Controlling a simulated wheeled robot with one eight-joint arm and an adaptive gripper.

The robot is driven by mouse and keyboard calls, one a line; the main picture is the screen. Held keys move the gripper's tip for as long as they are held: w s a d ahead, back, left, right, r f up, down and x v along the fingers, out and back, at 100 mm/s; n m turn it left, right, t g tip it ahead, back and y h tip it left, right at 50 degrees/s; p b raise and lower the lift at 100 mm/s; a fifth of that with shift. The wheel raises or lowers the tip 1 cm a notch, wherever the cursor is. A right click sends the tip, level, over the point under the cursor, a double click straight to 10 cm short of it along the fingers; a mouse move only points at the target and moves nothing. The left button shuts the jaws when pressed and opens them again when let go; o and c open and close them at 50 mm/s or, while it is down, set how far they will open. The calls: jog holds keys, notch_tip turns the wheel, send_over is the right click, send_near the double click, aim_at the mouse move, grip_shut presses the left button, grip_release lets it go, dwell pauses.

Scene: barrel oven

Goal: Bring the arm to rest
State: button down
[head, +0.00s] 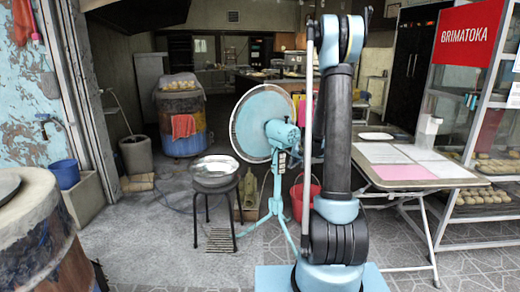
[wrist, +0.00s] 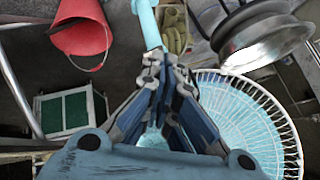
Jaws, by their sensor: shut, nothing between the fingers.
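My arm (head: 340,120) stands nearly upright in the right half of the head view, bent at its top. My gripper (wrist: 165,78) shows in the wrist view, with its fingers drawn together and nothing between them. I cannot make it out in the head view. In the wrist view the fingers overlap the turquoise fan stand and part of the fan's round guard (wrist: 283,125); whether they are close to it I cannot tell.
A turquoise fan (head: 262,118) stands left of my arm. A red bucket (head: 297,200) is on the floor beside it. A stool (head: 215,187) holds a metal bowl (head: 214,166). A folding table (head: 445,180) and a bread rack (head: 470,120) are right.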

jog(key=s+r+g, duration=0.1)
jog(key=s+r, duration=0.2)
jog(key=s, duration=0.5)
jog(key=s+a+r+n+g+h, duration=0.1)
jog(key=s+r, duration=0.2)
jog(key=s, duration=0.5)
jog(key=s+r+g, duration=0.1)
jog(key=s+r, duration=0.3)
jog(key=s, duration=0.4)
jog(key=s+d+f+g+h, duration=0.1)
jog(key=s+f, duration=0.1)
jog(key=s, duration=1)
jog(key=s+d+f+n+g+h, duration=0.1)
jog(key=s+f, duration=0.2)
jog(key=s, duration=0.9)
jog(key=shift+d, duration=0.15)
jog(key=shift+s, duration=0.1)
